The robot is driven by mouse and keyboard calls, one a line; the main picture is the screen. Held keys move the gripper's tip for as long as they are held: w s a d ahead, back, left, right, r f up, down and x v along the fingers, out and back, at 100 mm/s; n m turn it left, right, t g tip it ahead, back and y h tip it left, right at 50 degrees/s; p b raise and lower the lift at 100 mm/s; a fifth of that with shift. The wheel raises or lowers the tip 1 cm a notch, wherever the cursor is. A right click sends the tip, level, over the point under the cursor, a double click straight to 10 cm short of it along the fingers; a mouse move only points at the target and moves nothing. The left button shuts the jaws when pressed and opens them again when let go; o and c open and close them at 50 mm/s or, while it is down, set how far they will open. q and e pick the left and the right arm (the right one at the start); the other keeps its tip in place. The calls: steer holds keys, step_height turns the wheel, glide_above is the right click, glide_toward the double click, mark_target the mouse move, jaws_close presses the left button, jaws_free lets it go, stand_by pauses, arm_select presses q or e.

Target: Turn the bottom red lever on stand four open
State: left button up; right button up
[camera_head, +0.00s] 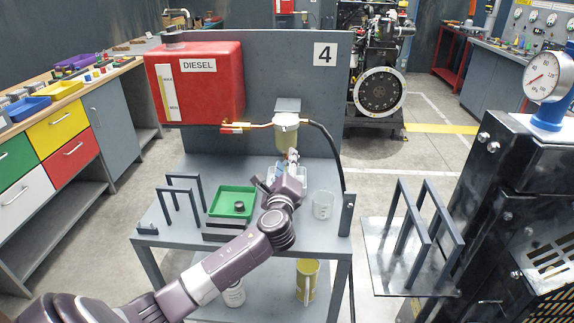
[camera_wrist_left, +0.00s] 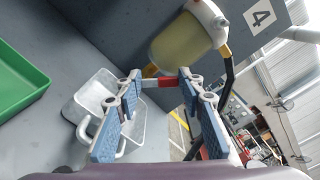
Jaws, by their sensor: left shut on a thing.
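Stand four (camera_head: 262,243) is a grey bench whose back panel carries a "4" sign (camera_head: 325,54). The bottom red lever (camera_wrist_left: 167,82) shows in the left wrist view, just below the yellowish fuel filter bowl (camera_wrist_left: 180,52). My left gripper (camera_wrist_left: 159,83) is shut on this lever, one fingertip on each side. In the head view my left gripper (camera_head: 290,170) is under the filter bowl (camera_head: 286,137) and hides the lever there. Another red lever (camera_head: 233,128) is higher, on the pipe near the red DIESEL tank (camera_head: 208,85). My right gripper is out of view.
On the stand are a green tray (camera_head: 222,211), a dark rack (camera_head: 180,200) and a glass beaker (camera_head: 323,205). A black hose (camera_head: 330,150) hangs right of the filter. Black machinery (camera_head: 510,190) stands at right.

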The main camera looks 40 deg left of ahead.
arm_select(q)
steer(key=shift+a+n, duration=0.1)
steer(key=shift+n, duration=0.2)
steer(key=o, duration=1.2)
steer(key=shift+s, duration=0.1)
steer(key=shift+c, duration=0.2)
steer(key=shift+s+d, duration=0.3)
steer(key=shift+s, duration=0.05)
steer(key=v, duration=1.1)
